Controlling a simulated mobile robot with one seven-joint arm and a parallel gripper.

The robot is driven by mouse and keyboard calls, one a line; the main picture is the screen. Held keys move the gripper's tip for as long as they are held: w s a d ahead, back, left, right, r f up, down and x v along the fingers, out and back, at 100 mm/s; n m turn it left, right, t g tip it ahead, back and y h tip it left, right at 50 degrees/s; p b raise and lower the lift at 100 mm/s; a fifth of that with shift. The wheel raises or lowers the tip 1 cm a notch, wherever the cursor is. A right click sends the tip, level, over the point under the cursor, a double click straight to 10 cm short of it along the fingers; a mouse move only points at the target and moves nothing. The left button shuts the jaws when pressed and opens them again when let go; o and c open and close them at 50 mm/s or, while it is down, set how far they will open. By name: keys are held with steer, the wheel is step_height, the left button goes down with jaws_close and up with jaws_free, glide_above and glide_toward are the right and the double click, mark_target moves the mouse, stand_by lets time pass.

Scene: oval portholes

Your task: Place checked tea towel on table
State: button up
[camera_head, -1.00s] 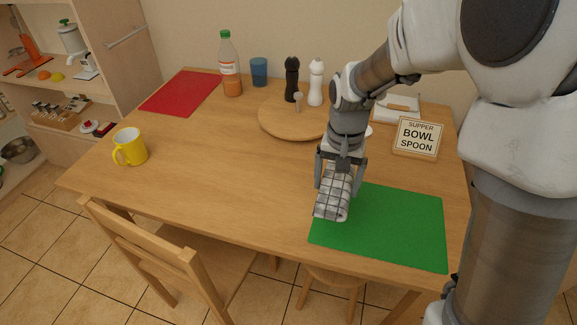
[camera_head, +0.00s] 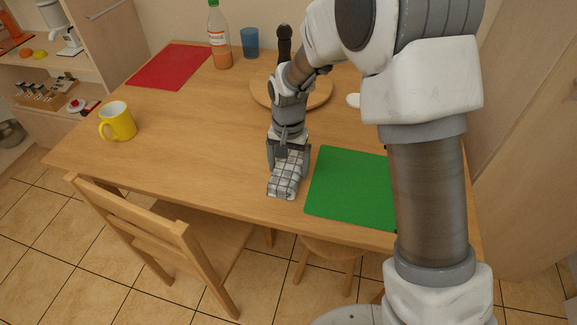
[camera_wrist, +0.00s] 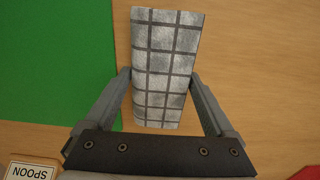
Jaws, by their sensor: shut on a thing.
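The checked tea towel (camera_head: 287,178) is a folded white-grey bundle with dark grid lines. My gripper (camera_head: 288,158) points down over the front part of the table (camera_head: 190,150) and is shut on the towel. In the wrist view the towel (camera_wrist: 165,70) sits between the two fingers (camera_wrist: 165,85), with bare wood around it and the green mat beside it. The towel is at or just above the tabletop, left of the green mat; I cannot tell whether it touches the wood.
A green mat (camera_head: 350,187) lies right of the towel, a yellow mug (camera_head: 118,121) far left. A red mat (camera_head: 168,66), bottle (camera_head: 219,35), blue cup (camera_head: 250,43) and round board (camera_head: 315,97) are behind. A chair (camera_head: 165,235) stands in front. The table's middle left is clear.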

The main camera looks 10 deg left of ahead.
mark_target(288, 166)
steer(key=shift+f, duration=0.1)
steer(key=o, duration=0.9)
steer(key=s+d+r+t+p, duration=0.1)
steer(key=d+r, duration=0.2)
steer(key=r, duration=0.7)
steer(key=s+d+r+p, duration=0.2)
steer(key=d+r, duration=0.1)
steer(key=r, duration=0.6)
steer(key=s+d+r+t, duration=0.1)
steer(key=s+d+r, duration=0.1)
steer(key=s+d, duration=0.2)
steer(key=s+d+r+n+t, duration=0.1)
steer(key=s+d+r+t, duration=0.1)
steer(key=s+d, duration=0.3)
steer(key=s+d+r+t, duration=0.1)
steer(key=s+d+r, duration=0.2)
steer(key=s+d, duration=0.2)
steer(key=shift+s+d+r+n+t, duration=0.1)
steer(key=shift+s+n+t, duration=0.05)
steer(key=shift+s, duration=0.7)
steer(key=shift+s+d+r+n+t, duration=0.1)
steer(key=shift+s+n+t, duration=0.05)
steer(key=shift+s, duration=0.7)
